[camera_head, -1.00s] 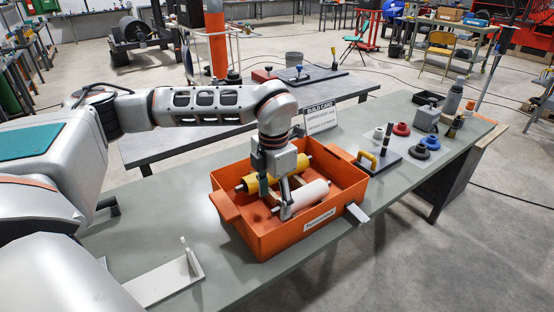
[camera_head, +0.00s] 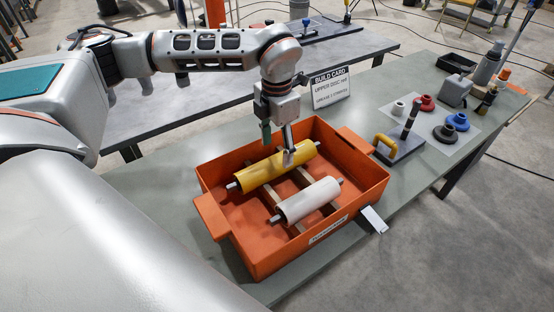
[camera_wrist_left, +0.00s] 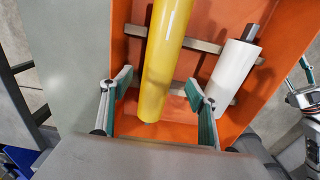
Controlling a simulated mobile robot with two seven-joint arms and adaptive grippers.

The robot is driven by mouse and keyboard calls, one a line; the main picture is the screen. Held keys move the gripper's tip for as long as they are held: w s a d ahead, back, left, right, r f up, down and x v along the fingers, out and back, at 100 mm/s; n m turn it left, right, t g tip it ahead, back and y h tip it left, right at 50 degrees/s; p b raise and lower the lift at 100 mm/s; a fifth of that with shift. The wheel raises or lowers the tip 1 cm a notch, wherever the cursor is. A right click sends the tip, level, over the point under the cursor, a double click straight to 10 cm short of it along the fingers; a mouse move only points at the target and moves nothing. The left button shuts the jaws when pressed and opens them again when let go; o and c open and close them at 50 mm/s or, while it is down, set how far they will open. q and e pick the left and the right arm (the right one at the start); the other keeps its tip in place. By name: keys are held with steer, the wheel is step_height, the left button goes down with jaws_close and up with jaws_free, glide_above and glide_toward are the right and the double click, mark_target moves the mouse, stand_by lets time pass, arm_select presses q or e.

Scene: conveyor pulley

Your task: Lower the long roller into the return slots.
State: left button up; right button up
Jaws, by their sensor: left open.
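The long roller appears to be the yellow one (camera_head: 272,168); it lies in an orange bin with its grey shaft ends showing. A shorter white roller (camera_head: 308,201) lies beside it. A jointed metal part at that view's right edge looks like my right gripper (camera_wrist_left: 305,95), cut off. I cannot make out the return slots.
The orange bin (camera_head: 226,225) has raised walls and cross strips under the rollers. A build card (camera_head: 331,88) stands behind it. A grey bracket (camera_head: 373,219) sits by the bin's right corner.

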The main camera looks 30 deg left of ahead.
mark_target(277, 157)
arm_select(q)
steer(key=shift+s+f, duration=0.15)
steer(key=shift+f, duration=0.75)
steer(key=f, duration=0.4)
steer(key=shift+w+f, duration=0.2)
steer(key=shift+f, duration=0.2)
steer(key=shift+a, duration=0.1)
jaws_close()
steer(key=shift+w+r, duration=0.15)
